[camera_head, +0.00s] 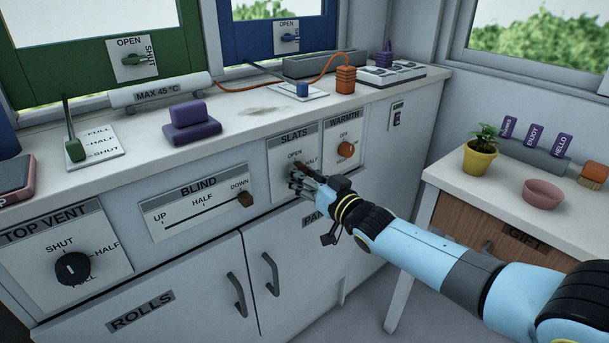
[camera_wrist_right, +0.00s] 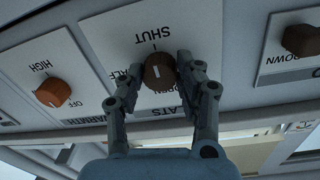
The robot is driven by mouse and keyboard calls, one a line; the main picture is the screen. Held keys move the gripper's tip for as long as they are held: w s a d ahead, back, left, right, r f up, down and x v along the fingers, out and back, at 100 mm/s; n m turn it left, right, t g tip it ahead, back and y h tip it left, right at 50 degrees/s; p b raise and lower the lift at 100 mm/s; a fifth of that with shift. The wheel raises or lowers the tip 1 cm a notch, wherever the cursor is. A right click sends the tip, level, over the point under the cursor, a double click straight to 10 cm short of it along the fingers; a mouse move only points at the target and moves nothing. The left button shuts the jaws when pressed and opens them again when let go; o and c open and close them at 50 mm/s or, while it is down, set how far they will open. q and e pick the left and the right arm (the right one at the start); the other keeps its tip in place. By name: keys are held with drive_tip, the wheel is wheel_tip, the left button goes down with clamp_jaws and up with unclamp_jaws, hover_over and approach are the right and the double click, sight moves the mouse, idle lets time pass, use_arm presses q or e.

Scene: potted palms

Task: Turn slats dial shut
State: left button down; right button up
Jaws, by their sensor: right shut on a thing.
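The brown slats dial (camera_wrist_right: 158,72) sits on its white panel (camera_head: 283,168) on the cabinet front, under a grey SLATS header. In the right wrist view, SHUT stands above the dial, HALF at its left and OPEN below, partly covered. A short pale mark on the dial runs about upright; I cannot tell which end points. My right gripper (camera_head: 299,176) is at the panel, and in the wrist view its fingers (camera_wrist_right: 165,75) are shut on the dial from both sides. In the head view the gripper mostly hides the dial and the panel's lower part. My left gripper is out of view.
The warmth dial (camera_head: 346,149) is just right of the slats panel. The blind slider (camera_head: 245,199) is at its left, and the top vent dial (camera_head: 73,268) is farther left. A side table with a yellow plant pot (camera_head: 479,160) and a pink bowl (camera_head: 543,193) stands right.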

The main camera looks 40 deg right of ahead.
drive_tip(key=shift+f, duration=0.15)
drive_tip(key=o, duration=1.1)
drive_tip(key=shift+o, duration=0.2)
drive_tip(key=s, duration=1.2)
drive_tip(key=shift+d, duration=0.1)
